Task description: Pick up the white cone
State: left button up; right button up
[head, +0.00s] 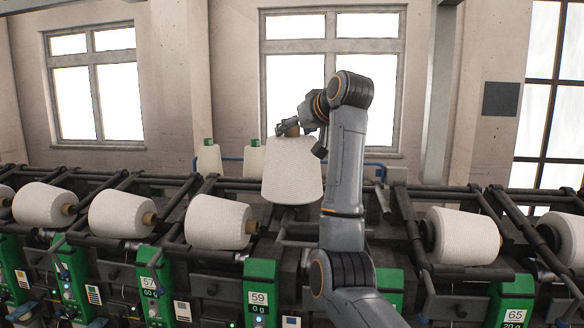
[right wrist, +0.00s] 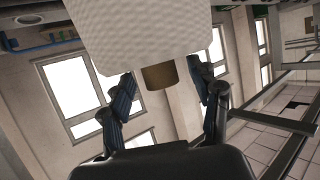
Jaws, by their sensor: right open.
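A large white cone (head: 292,172) stands upright, narrow end up, above the winder in the middle of the head view. In the right wrist view the white cone (right wrist: 145,35) fills the top, with its brown tube end (right wrist: 158,77) sticking out. My right gripper (head: 289,128) is at the top of this cone. Its two dark fingers (right wrist: 163,73) are open, one on each side of the tube end, with gaps showing between them and the tube. What supports the cone at its lower end is hard to tell. My left gripper is not in view.
More white cones lie on their sides along the winder, such as one at the left (head: 219,222) and one at the right (head: 462,236). Smaller white cones (head: 209,160) stand behind. Dark bars and green numbered units (head: 262,290) crowd the front. The wall behind has windows.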

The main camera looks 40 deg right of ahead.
jog(key=shift+s, duration=0.1)
jog(key=c, duration=1.1)
jog(key=shift+r, duration=0.2)
grip_shut()
